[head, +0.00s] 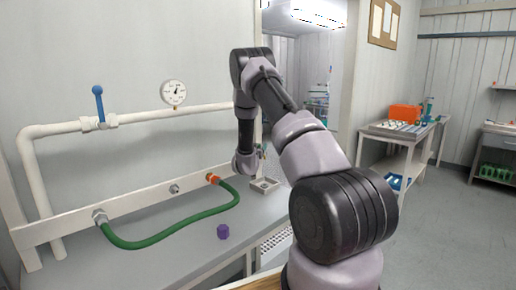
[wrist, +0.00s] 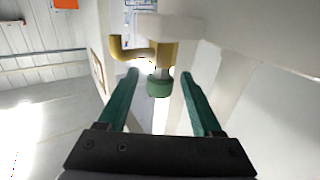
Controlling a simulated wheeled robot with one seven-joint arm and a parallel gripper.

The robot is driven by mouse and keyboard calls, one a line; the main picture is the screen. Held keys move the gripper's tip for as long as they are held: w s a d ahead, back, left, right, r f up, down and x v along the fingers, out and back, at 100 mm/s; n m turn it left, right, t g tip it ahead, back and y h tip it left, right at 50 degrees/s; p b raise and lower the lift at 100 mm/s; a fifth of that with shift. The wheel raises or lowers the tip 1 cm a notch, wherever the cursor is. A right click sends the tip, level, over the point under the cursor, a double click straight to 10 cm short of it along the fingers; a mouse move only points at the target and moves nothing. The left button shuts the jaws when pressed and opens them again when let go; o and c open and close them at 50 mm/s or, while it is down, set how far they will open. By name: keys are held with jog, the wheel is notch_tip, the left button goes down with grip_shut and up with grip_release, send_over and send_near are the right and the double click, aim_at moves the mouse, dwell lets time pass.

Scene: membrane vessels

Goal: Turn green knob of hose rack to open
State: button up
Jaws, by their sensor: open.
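The green knob (wrist: 159,84) shows in the wrist view, on a yellow brass valve (wrist: 163,53) with a bent yellow outlet (wrist: 128,48) to its left. My gripper (wrist: 162,82) is open, with one green finger on each side of the knob and a gap visible on both sides. In the head view the hose rack (head: 140,203) is a white rail with a green hose (head: 170,236) looped from a left fitting to an orange-collared fitting. My arm's end is at the rail's right end there, and hides the knob.
A blue-handled valve (head: 98,92) and a pressure gauge (head: 173,93) sit on the white pipe above the rack. A purple object (head: 223,232) and a small light tray (head: 265,185) are on the grey bench. A white wall panel (wrist: 270,45) is close on the right in the wrist view.

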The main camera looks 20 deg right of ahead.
grip_shut()
